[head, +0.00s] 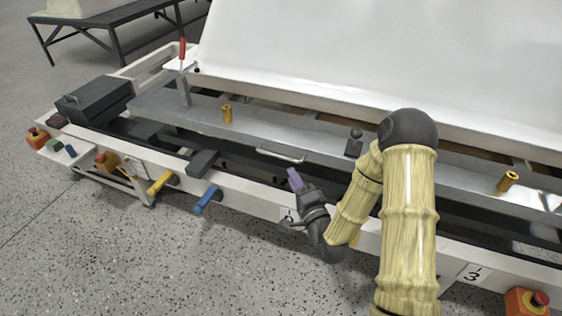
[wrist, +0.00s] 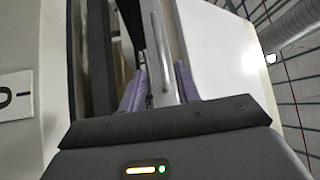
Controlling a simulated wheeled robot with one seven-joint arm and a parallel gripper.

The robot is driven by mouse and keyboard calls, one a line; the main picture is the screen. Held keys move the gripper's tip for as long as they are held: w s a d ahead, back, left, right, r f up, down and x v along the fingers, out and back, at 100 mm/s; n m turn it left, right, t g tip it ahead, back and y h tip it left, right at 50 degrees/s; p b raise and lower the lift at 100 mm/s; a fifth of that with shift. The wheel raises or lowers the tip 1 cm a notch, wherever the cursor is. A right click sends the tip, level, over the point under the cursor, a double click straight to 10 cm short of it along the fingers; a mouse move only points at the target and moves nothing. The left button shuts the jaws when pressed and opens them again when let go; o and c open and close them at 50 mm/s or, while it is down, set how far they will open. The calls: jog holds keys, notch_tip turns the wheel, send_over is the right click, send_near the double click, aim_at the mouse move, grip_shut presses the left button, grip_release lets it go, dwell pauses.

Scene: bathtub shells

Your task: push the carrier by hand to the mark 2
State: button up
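The carrier (head: 245,128) is a long grey metal plate on the rail frame, with a big white shell (head: 380,50) above it. A silver bar handle (head: 283,153) is on its front side. My gripper (head: 294,179) is just in front of and below the handle in the head view. In the wrist view its two purple fingers (wrist: 158,86) stand apart, with the handle (wrist: 160,50) showing between them; contact cannot be told. A plate marked 3 (head: 473,274) is on the front rail at right. I cannot make out a mark 2.
The front rail (head: 250,200) carries a yellow lever (head: 160,183), a blue lever (head: 207,200) and red stop buttons (head: 540,298). A red-handled clamp (head: 183,60) and a dark box (head: 95,98) are at left. The floor in front is clear. A partly cut-off label (wrist: 14,95) shows in the wrist view.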

aim_at(281, 157)
jog(key=b+x, duration=0.1)
jog(key=x, duration=0.8)
jog(key=shift+w+b, duration=0.15)
jog(key=shift+b, duration=0.25)
jog(key=shift+c, duration=0.4)
grip_shut()
